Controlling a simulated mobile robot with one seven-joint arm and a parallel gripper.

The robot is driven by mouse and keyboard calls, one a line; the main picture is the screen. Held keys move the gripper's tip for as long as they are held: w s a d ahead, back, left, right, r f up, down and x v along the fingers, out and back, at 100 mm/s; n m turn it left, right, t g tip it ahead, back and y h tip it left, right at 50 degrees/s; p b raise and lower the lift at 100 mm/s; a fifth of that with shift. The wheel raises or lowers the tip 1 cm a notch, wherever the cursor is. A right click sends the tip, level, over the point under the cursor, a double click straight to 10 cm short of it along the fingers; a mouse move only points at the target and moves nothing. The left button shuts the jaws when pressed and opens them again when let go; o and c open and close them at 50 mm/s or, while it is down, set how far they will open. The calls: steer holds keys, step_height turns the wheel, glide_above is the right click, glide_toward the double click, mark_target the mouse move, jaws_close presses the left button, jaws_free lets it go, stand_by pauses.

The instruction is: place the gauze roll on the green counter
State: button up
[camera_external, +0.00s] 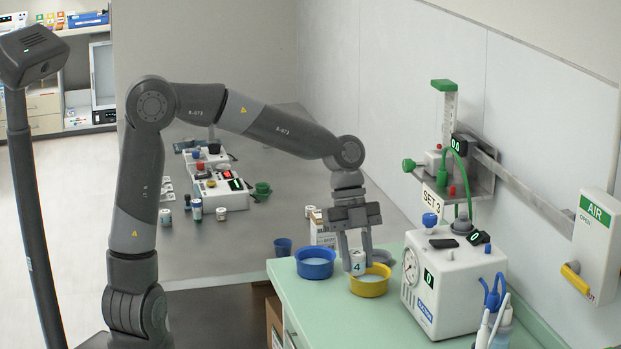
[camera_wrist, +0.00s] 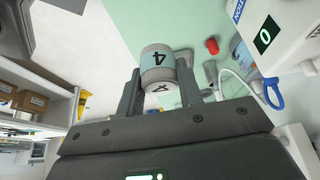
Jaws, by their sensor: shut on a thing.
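The gauze roll (camera_external: 358,264) is a small white cylinder with a pale blue band marked 4. My gripper (camera_external: 357,258) points down and is shut on it. In the wrist view the roll (camera_wrist: 157,66) sits between the two fingers (camera_wrist: 158,88). The green counter (camera_external: 335,318) lies below; it also shows behind the roll in the wrist view (camera_wrist: 125,18). In the external view the roll overlaps the rear left rim of the yellow bowl (camera_external: 369,285). Its exact height over the counter is hard to tell.
A blue bowl (camera_external: 315,263) stands left of the yellow one. A white machine (camera_external: 450,285) with a gauge stands close on the right. A small red object (camera_wrist: 212,46) shows in the wrist view. The counter's front part is clear. A grey table (camera_external: 250,255) lies behind.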

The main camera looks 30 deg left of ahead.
steer(key=shift+s+f+m, duration=0.8)
steer(key=shift+s+f, duration=1.15)
steer(key=shift+f, duration=0.9)
steer(key=shift+y, duration=0.3)
steer(key=w+a+f, duration=0.1)
steer(key=w+f, duration=0.1)
steer(key=w, duration=0.1)
steer(key=w+a+f, duration=0.1)
steer(key=w+f, duration=0.1)
steer(key=w, duration=0.2)
steer(key=w+a+f, duration=0.1)
steer(key=w+f, duration=0.2)
steer(key=shift+w+a, duration=0.2)
steer(key=shift+w, duration=0.2)
steer(key=shift+w+f, duration=0.1)
steer(key=shift+f, duration=1.9)
steer(key=shift+f, duration=0.15)
steer(key=o, duration=0.9)
steer(key=shift+o, duration=0.2)
